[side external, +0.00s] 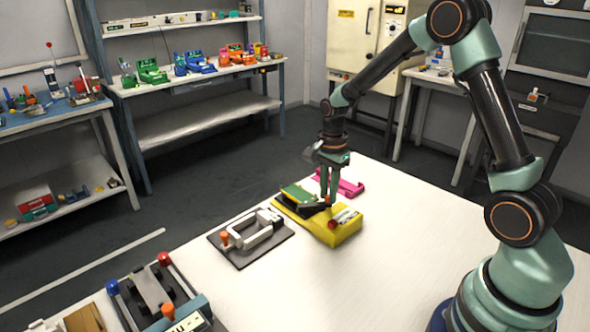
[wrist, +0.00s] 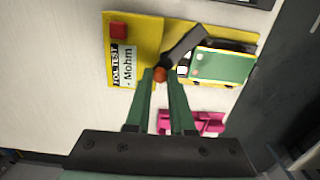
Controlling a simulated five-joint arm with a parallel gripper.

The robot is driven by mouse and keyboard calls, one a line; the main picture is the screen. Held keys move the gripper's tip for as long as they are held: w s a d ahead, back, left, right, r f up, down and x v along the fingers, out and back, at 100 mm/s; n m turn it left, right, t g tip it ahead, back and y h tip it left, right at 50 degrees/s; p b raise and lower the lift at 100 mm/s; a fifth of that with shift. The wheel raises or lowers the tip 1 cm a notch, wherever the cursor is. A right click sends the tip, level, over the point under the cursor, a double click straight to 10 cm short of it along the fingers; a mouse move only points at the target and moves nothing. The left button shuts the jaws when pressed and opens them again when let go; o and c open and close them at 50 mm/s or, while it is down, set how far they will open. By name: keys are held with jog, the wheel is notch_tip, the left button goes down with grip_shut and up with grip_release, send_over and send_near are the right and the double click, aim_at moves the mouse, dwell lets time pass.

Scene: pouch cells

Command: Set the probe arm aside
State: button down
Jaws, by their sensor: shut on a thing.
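The yellow tester (side external: 345,236) lies on the white table, with a label and a red button (wrist: 118,30) at one end. Its dark probe arm (wrist: 186,42) has an orange knob (wrist: 160,74) at its end. A green flat piece (wrist: 222,66) lies on the tester's other end, beside the arm; the same green piece (side external: 298,193) shows in the side view. My gripper (side external: 328,196) points down over the tester and is shut on the orange knob. In the wrist view its fingertips (wrist: 161,84) flank the knob. The arm's pivot is not clear to me.
A pink holder (side external: 352,187) is close behind my gripper. A dark plate with a white clamp frame (side external: 265,232) stands left of the tester. A fixture with red and blue knobs (side external: 150,290) is at front left. The table right of the tester is clear.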

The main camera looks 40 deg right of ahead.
jog(key=a+m, duration=0.1)
jog(key=m, duration=0.1)
jog(key=s+m, duration=0.1)
jog(key=a+m, duration=0.1)
jog(key=m, duration=0.1)
jog(key=shift+s+a+r+m, duration=0.1)
jog(key=shift+s+a+m, duration=0.2)
jog(key=shift+s, duration=0.1)
jog(key=shift+s+a+m, duration=0.1)
jog(key=shift+a+m, duration=0.55)
jog(key=shift+m, duration=0.55)
jog(key=shift+s+a+m, duration=0.1)
jog(key=shift+a+m, duration=0.55)
jog(key=shift+m, duration=0.55)
jog(key=c, duration=0.8)
grip_release()
jog(key=shift+s, duration=0.1)
jog(key=shift+o, duration=0.2)
notch_tip(320, 180, up, 12)
jog(key=shift+r, duration=0.1)
